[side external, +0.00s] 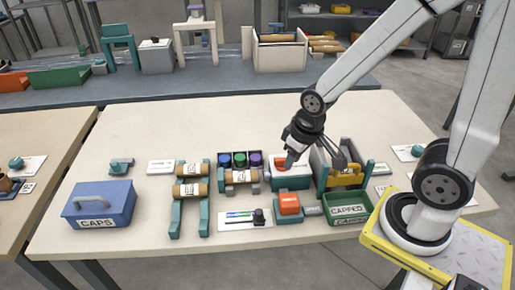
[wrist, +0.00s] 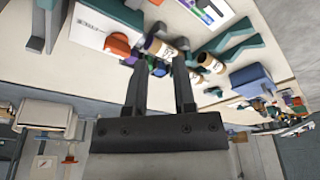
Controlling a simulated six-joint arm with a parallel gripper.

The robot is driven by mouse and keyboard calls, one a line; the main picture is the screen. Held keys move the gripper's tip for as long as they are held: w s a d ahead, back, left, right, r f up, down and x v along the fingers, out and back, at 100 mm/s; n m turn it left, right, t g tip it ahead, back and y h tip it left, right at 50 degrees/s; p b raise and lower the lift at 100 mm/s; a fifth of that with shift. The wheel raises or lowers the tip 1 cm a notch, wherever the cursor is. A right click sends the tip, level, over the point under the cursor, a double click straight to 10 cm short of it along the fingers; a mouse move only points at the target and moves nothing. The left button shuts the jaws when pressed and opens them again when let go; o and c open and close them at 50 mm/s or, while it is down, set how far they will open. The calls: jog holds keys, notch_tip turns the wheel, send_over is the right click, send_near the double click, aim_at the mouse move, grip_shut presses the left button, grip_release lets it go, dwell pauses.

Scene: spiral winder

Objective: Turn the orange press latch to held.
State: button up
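Two orange parts show in the side view, and I cannot tell for sure which is the press latch. One orange piece (side external: 279,160) sits on a white-and-teal unit, partly hidden by my gripper. The other, an orange block (side external: 289,203), stands on a teal base nearer the front edge. In the wrist view a rounded orange part (wrist: 118,45) lies beside a white printed panel, left of the fingers. My gripper (wrist: 158,56) is open, with nothing between its fingers. In the side view my gripper (side external: 316,160) hangs above the white-and-teal unit. The latch's setting is not readable.
A green tray (side external: 347,222) and a teal frame with a yellow part (side external: 346,180) stand to the right. Left are brown rolls on teal stands (side external: 175,215), coloured caps (side external: 239,159) and a blue caps box (side external: 97,203). The table's back strip is clear.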

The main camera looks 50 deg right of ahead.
jog(key=o, duration=0.7)
jog(key=shift+w+d+m, duration=0.25)
jog(key=shift+w+m, duration=0.05)
jog(key=shift+w, duration=0.15)
jog(key=shift+o, duration=0.5)
jog(key=w+d+f+m+g, duration=0.1)
jog(key=w+d+m+g, duration=0.2)
jog(key=w+d+m, duration=0.1)
jog(key=shift+w+d+f+y, duration=0.25)
jog(key=shift+w+y, duration=0.15)
jog(key=shift+w, duration=0.3)
jog(key=m+g+y, duration=0.2)
jog(key=m, duration=0.2)
send_near(283, 158)
jog(key=f, duration=0.2)
jog(key=shift+w+g, duration=0.1)
jog(key=shift+g, duration=0.3)
jog(key=shift+x, duration=3.95)
jog(key=shift+a+r, duration=0.1)
jog(key=shift+a, duration=0.05)
jog(key=c, duration=1.2)
